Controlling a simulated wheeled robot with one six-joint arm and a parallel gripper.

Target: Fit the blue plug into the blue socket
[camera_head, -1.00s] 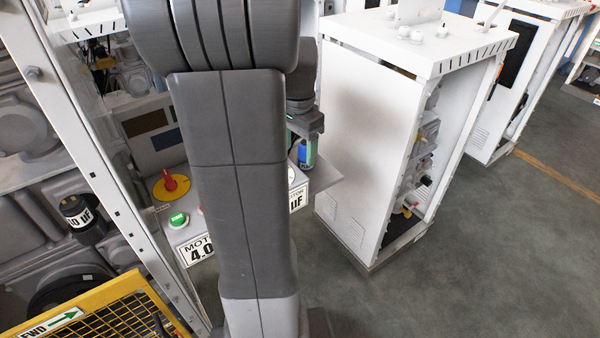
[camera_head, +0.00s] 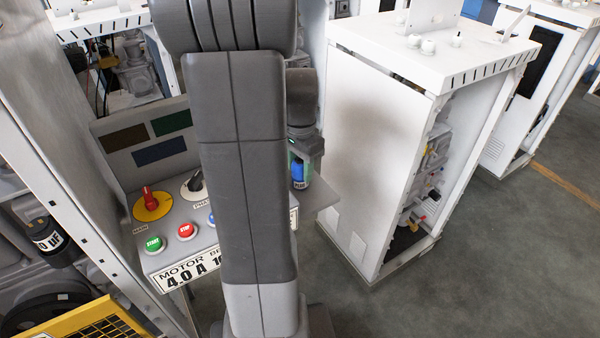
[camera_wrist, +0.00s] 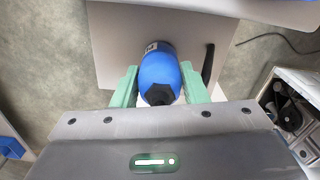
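The blue plug (camera_wrist: 158,72) is a rounded blue body with a black end and a small printed label, seen from above in the wrist view. The green fingers of my gripper (camera_wrist: 159,88) lie against both its sides and appear closed on it. In the head view my gripper (camera_head: 300,165) is right of my arm link, with the blue plug (camera_head: 298,173) upright between its fingers. A grey shelf (camera_head: 322,194) is just under the plug; I cannot tell whether they touch. I cannot make out the blue socket in either view.
A control panel (camera_head: 190,255) with a red rotary switch (camera_head: 149,198), green button (camera_head: 153,244) and red button (camera_head: 185,231) stands left of my arm. A white cabinet (camera_head: 375,150) is close on the right. A yellow mesh guard (camera_head: 80,325) is lower left. Floor is open at lower right.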

